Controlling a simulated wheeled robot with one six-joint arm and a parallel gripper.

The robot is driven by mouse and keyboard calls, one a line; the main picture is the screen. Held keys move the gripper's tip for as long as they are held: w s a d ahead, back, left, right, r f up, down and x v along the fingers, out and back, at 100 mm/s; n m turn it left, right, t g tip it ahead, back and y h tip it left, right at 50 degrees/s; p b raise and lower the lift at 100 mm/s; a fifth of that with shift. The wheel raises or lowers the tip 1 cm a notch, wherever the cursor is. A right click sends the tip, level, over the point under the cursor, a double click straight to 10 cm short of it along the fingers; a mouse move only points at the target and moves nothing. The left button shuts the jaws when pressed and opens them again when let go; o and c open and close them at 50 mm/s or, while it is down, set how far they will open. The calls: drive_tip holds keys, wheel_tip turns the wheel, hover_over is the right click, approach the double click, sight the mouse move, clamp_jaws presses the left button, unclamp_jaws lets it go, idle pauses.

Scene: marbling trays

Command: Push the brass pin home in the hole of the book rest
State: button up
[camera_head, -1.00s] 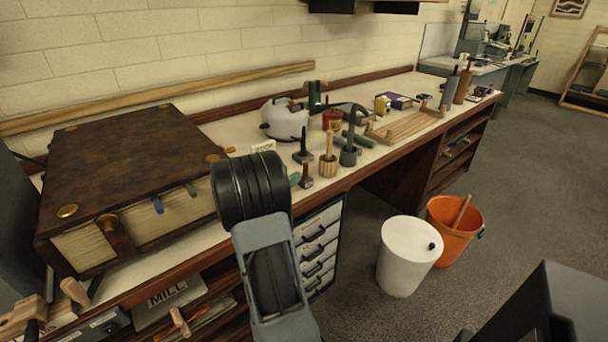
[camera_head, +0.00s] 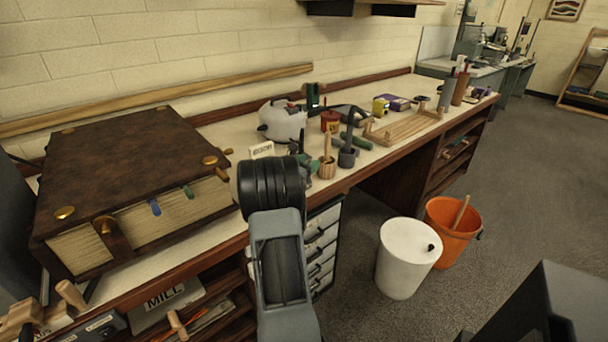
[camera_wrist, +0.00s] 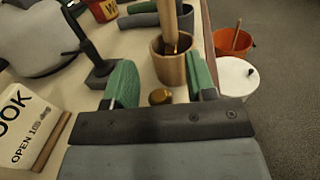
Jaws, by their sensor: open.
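In the wrist view my gripper (camera_wrist: 160,82) is open, its two green-padded fingers apart over the pale worktop. A small round brass piece (camera_wrist: 160,97) shows between the fingers, close to the gripper's dark front edge; it may be the brass pin, but its shaft and any hole are hidden. Nothing is visibly gripped. In the head view my own arm hides most of the gripper and the brass piece. I cannot tell the book rest for sure; a slatted wooden rack (camera_head: 403,127) lies further right on the bench.
A wooden cup (camera_wrist: 169,67) with a stick stands just beyond the fingers. A dark upright tool (camera_wrist: 99,72) is left, near a lettered card (camera_wrist: 22,125). A large brown book (camera_head: 125,150) fills the bench's left. White (camera_head: 405,265) and orange (camera_head: 452,240) buckets stand on the floor.

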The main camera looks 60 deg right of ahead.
drive_tip(key=shift+c, duration=0.3)
clamp_jaws()
idle(0.3)
